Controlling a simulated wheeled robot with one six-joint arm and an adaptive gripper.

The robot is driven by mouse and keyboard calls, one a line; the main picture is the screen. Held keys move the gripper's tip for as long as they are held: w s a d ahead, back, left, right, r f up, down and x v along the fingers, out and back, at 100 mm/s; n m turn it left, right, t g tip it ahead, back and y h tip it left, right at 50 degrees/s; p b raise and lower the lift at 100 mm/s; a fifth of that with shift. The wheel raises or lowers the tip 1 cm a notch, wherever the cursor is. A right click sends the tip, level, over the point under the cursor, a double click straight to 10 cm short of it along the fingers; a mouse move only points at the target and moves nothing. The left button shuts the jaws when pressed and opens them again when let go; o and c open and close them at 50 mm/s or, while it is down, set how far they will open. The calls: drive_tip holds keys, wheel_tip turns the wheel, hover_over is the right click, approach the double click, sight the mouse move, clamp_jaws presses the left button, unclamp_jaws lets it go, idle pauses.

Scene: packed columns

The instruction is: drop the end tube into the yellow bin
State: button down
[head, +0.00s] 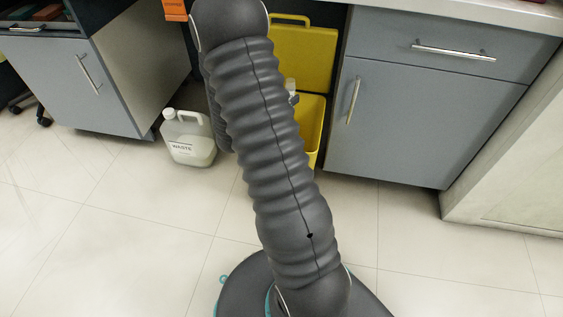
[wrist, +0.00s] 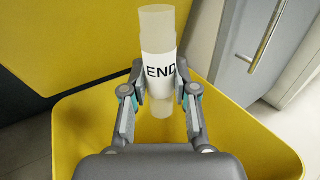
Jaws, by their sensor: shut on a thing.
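The end tube (wrist: 158,38) is a pale, translucent cylinder with a white label reading "END". My gripper (wrist: 160,98) is shut on it in the wrist view, with one finger on each side of the label's lower part. The yellow bin (wrist: 75,125) lies below the gripper and tube in the wrist view, its rim spreading to both sides. In the head view the yellow bin (head: 312,135) is partly hidden behind my arm, with its raised yellow lid (head: 310,55) behind. A small pale piece of the tube (head: 290,85) shows beside my arm there.
A white waste jug (head: 188,148) stands on the floor left of the bin. Grey cabinets stand to the right (head: 415,125) and left (head: 75,85) of the bin. The tiled floor in front is clear.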

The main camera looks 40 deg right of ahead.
drive_tip(key=shift+f, duration=0.75)
drive_tip(key=c, duration=0.8)
unclamp_jaws()
drive_tip(key=a, duration=0.4)
drive_tip(key=s+a, duration=0.1)
drive_tip(key=a, duration=0.3)
drive_tip(key=s+a, duration=0.1)
drive_tip(key=a, duration=0.2)
drive_tip(key=shift+a+r, duration=0.1)
drive_tip(key=shift+a, duration=0.3)
